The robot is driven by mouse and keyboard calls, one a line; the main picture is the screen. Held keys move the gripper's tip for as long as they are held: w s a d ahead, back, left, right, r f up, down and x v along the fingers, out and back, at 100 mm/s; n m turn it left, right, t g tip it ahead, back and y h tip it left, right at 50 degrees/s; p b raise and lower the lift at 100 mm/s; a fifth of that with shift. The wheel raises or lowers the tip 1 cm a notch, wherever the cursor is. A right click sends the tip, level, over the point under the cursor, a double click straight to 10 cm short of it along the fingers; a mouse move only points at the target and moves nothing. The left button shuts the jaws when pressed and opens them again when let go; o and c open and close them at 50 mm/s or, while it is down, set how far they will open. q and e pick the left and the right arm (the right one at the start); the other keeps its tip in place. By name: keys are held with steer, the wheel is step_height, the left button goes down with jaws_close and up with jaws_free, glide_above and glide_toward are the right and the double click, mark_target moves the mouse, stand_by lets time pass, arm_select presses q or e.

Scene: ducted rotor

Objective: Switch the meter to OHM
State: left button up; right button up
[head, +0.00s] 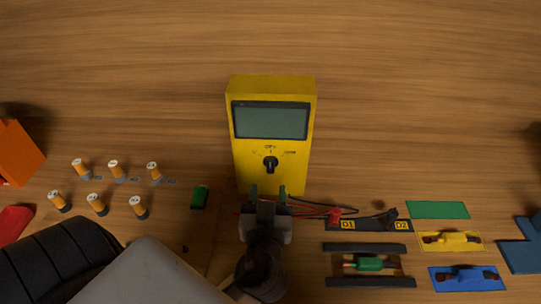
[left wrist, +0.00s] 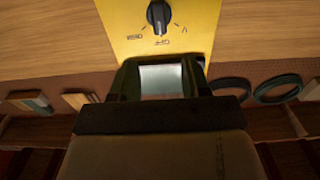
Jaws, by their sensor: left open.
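The yellow meter (head: 242,172) lies in the middle of the table, its grey display at the top. Its black knob (head: 270,163) sits below the display, with OFF printed above it, OHM to the right and a small label to the left. The knob also shows in the left wrist view (left wrist: 158,16), where its pale mark points toward OFF. My left gripper (head: 268,190) is open and empty, its fingertips over the meter's lower edge, just short of the knob. Its fingers also show in the left wrist view (left wrist: 160,78). My right gripper is out of view.
Several orange cells (head: 118,171) and a small green block (head: 199,196) lie left. Red and black leads (head: 322,209), the D1/D2 strip (head: 369,225), and a green part (head: 369,264) between dark bars lie right. Yellow and blue pieces lie further right. The table behind the meter is clear.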

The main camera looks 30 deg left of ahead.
mark_target(270, 162)
arm_select(q)
steer(key=p+x, duration=0.3)
steer(key=x, duration=0.4)
steer(key=shift+w+a+r, duration=0.1)
steer(key=shift+w+a, duration=0.4)
steer(key=shift+w, duration=0.15)
jaws_close()
